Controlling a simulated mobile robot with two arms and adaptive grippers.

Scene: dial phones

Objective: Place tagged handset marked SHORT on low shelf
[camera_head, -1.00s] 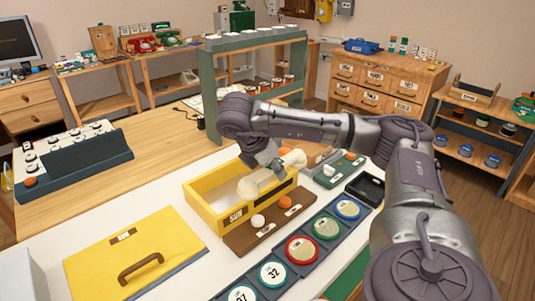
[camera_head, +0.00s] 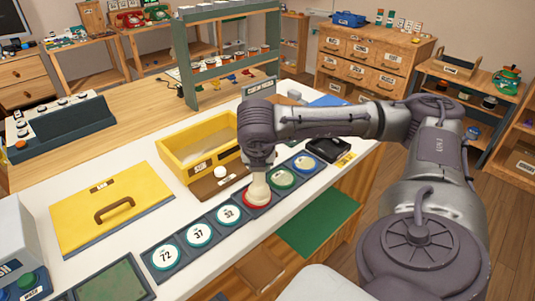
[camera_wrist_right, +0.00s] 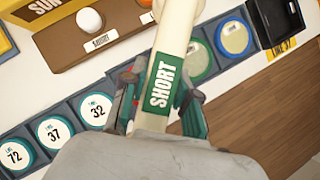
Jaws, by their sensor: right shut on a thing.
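The cream handset (camera_head: 258,189) hangs nearly upright from my right gripper (camera_head: 258,163), in front of the red-rimmed dial on the counter; I cannot tell its exact height. In the right wrist view the handset (camera_wrist_right: 174,35) bears a green tag (camera_wrist_right: 162,84) reading SHORT. The fingers of the right gripper (camera_wrist_right: 161,105) are closed on it, one on each side. A green low shelf-like panel (camera_head: 320,222) lies below the counter's front edge. A wooden low surface (camera_head: 262,266) is left of it. I cannot tell which is the low shelf. My left gripper is not in view.
A row of dials (camera_head: 198,234) lines the counter's front edge. The open yellow box (camera_head: 172,157), brown board (camera_head: 209,185) and black tray (camera_head: 328,150) stand behind it. A yellow lid (camera_head: 111,207) lies left. Open floor (camera_head: 348,240) is on the right.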

